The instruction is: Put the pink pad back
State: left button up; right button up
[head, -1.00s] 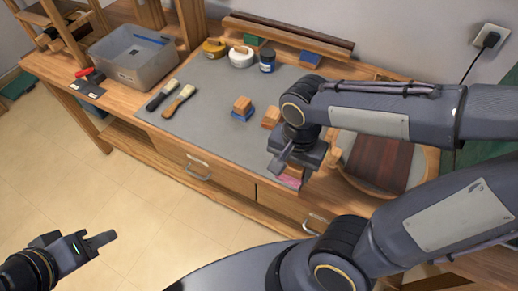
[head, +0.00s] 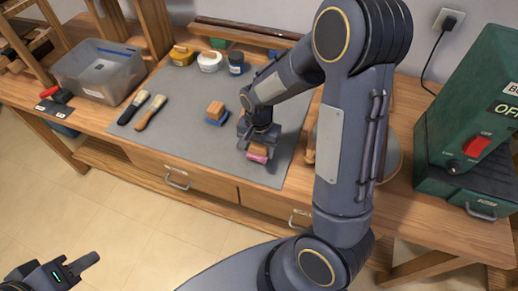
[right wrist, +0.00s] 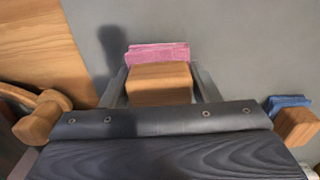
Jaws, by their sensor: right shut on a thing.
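The pink pad (head: 258,155) has a wooden block (right wrist: 160,82) as its grip. In the head view it is at the front right part of the grey mat (head: 180,135). My right gripper (head: 258,143) points down and is shut on this block; the pink pad (right wrist: 157,54) shows just beyond the block in the right wrist view. I cannot tell whether the pad touches the mat. My left gripper (head: 80,265) is at the bottom left, over the floor and away from the bench; its finger gap is not clear.
A blue pad (head: 216,120) with a wooden block stands left of my right gripper. A green machine (head: 470,130) stands at right.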

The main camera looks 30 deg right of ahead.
jog(key=shift+f, duration=0.5)
jog(key=shift+f, duration=0.1)
jog(key=o, duration=1)
notch_tip(320, 180, up, 12)
jog(key=shift+s+r+p, duration=0.1)
jog(key=shift+p, duration=0.3)
jog(key=s+a+r+n+t+y, duration=0.1)
jog(key=s+r+n+t, duration=0.1)
jog(key=s, duration=0.3)
jog(key=s+a+r+n+t+y, duration=0.1)
jog(key=s+r+n, duration=0.1)
jog(key=s, duration=0.4)
jog(key=s+a+r+n+t+y, duration=0.1)
jog(key=s+a+r+n+t, duration=0.1)
jog(key=s+n, duration=0.2)
jog(key=shift+s+r+t+y, duration=0.2)
jog(key=shift+s+t+y, duration=0.15)
jog(key=shift+s, duration=0.5)
